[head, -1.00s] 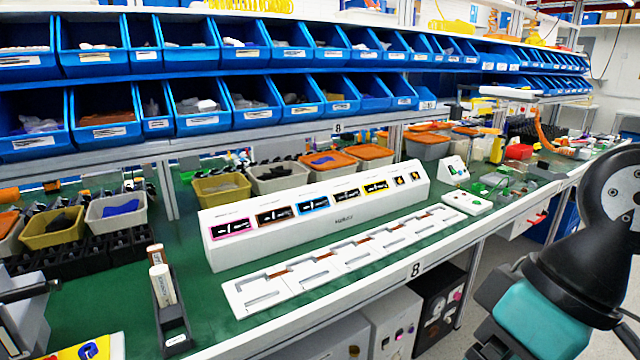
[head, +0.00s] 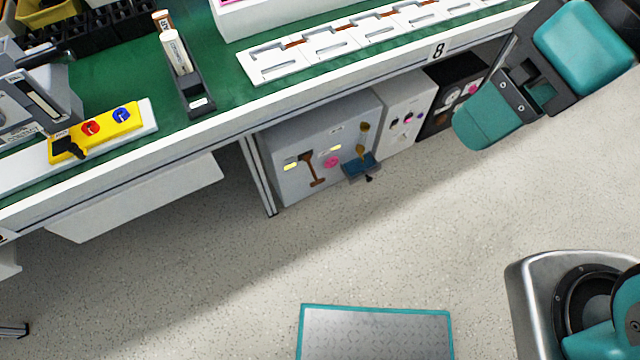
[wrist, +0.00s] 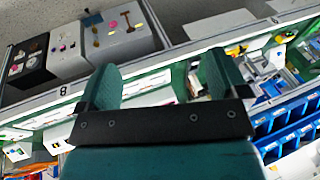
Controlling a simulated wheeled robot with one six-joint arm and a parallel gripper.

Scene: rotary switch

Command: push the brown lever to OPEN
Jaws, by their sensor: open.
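The brown lever (head: 312,169) is on the front of a grey box (head: 275,140) under the bench. It has a wide top and a shaft that slants slightly down to the right. In the wrist view the box is at the upper left, upside down, and the lever (wrist: 126,20) looks small there. Labels near the lever are too small to read, so I cannot tell which one says OPEN. My gripper (wrist: 163,80) has two teal fingers spread apart with nothing between them. In the head view it is at the upper right, apart from the lever.
The grey box also carries a pink knob (head: 332,162), a gold handle (head: 361,140) and a blue part (head: 361,168). A white box (head: 408,110) and a black box (head: 452,95) stand beside it. The green bench (head: 120,70) overhangs them.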

